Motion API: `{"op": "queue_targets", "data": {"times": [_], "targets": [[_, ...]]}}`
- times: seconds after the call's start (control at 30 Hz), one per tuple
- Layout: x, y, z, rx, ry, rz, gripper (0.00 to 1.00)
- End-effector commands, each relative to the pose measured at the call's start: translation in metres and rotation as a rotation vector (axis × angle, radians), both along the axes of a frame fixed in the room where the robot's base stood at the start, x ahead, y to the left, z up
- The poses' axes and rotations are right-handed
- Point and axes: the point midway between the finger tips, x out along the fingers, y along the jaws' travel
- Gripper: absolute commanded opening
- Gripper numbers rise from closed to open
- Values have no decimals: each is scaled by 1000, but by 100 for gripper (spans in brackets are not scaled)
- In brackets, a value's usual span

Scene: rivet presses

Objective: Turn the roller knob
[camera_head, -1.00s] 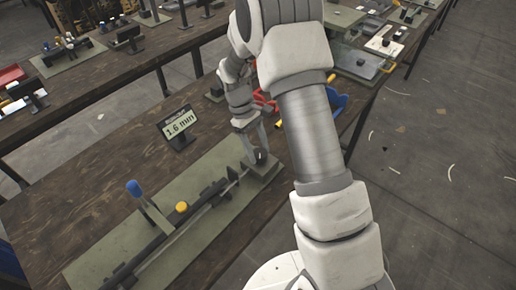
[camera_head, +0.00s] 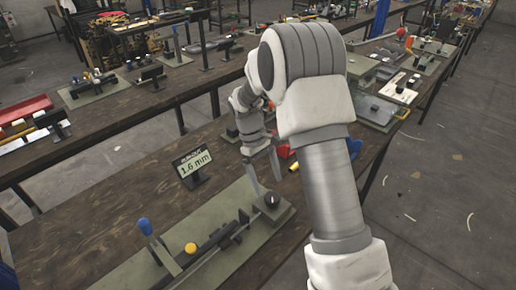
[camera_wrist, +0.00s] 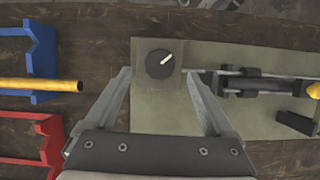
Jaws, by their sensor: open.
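The roller knob (camera_wrist: 159,64) is a round black dial with a white pointer line. It sits on a square pad at the end of a green base plate (camera_wrist: 150,118). In the wrist view its pointer tilts up to the right. The knob also shows in the head view (camera_head: 271,199), just below my gripper. My gripper (camera_wrist: 160,72) is open and empty, with one finger to each side of the knob's pad in the wrist view. In the head view my gripper (camera_head: 263,190) points down beside the knob. I cannot tell whether a fingertip touches the plate.
A rail with a clamp (camera_head: 222,238), a yellow button (camera_head: 190,248) and a blue-handled lever (camera_head: 146,228) run along the plate. A 1.6 mm sign (camera_head: 193,163) stands behind. Blue (camera_wrist: 38,62) and red (camera_wrist: 45,140) holders and a brass rod (camera_wrist: 45,85) lie beside the plate.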

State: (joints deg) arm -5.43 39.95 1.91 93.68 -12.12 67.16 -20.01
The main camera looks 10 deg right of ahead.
Motion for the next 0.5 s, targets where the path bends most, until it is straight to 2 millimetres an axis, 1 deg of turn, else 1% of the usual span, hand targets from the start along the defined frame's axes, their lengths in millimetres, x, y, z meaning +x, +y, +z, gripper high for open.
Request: {"op": "queue_targets", "data": {"times": [0.03,0.1,0.3,0.4,0.5], "targets": [[5,3,13,1,-5,1,88],[11,7,29,1,-5,1,88],[26,18,74,1,-4,1,88],[32,22,93,1,-3,0,88],[37,25,106,1,-3,0,88]]}}
